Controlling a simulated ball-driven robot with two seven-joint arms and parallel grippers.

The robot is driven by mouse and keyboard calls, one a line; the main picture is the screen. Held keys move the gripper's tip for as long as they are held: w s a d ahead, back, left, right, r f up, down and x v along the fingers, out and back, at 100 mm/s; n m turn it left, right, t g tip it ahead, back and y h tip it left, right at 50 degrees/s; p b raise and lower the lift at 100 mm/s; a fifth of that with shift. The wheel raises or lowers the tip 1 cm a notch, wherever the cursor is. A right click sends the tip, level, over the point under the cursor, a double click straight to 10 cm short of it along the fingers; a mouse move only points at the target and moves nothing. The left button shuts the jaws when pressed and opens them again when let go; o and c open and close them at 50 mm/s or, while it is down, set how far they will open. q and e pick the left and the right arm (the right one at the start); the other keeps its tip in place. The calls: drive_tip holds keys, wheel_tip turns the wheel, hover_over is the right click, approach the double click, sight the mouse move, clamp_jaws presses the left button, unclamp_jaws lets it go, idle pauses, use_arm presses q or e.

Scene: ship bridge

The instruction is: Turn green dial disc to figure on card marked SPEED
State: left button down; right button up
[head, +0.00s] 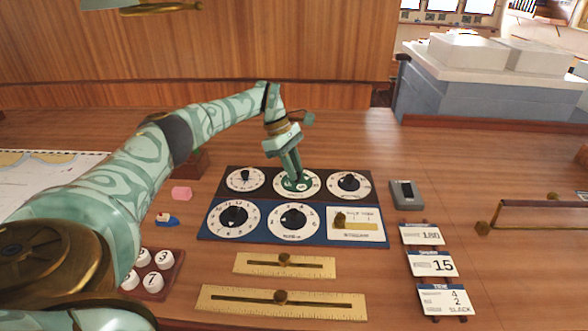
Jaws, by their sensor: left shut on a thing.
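The green dial disc (290,188) is in the middle of the top row of a dark panel with several white dials, in the head view. My left gripper (294,180) reaches down from above and is shut on the dial's middle, hiding much of its face and its pointer. The figure it points to cannot be told. Three cards stand to the right: one reads 180 (428,234), the middle one reads 15 (432,264), and the lowest one reads 4, 2, SLACK (446,300). Their small headings are hard to read. My right gripper is not in view.
Black-knobbed dials (349,184) surround the green one, above a blue panel section (263,237). Two brass sliders (284,264) lie in front. A grey device (405,195) stands right of the panel. A pink block (181,193) and numbered buttons (153,276) are at left.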

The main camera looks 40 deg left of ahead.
use_arm(q)
drive_tip(key=shift+a+r, duration=0.1)
idle(0.3)
drive_tip(key=c, duration=1.3)
unclamp_jaws()
drive_tip(key=shift+o, duration=0.2)
drive_tip(key=p+v, duration=0.2)
drive_tip(key=v, duration=1.4)
drive_tip(key=shift+p, duration=0.35)
drive_tip(key=shift+w+r, duration=0.1)
drive_tip(key=shift+r, duration=0.1)
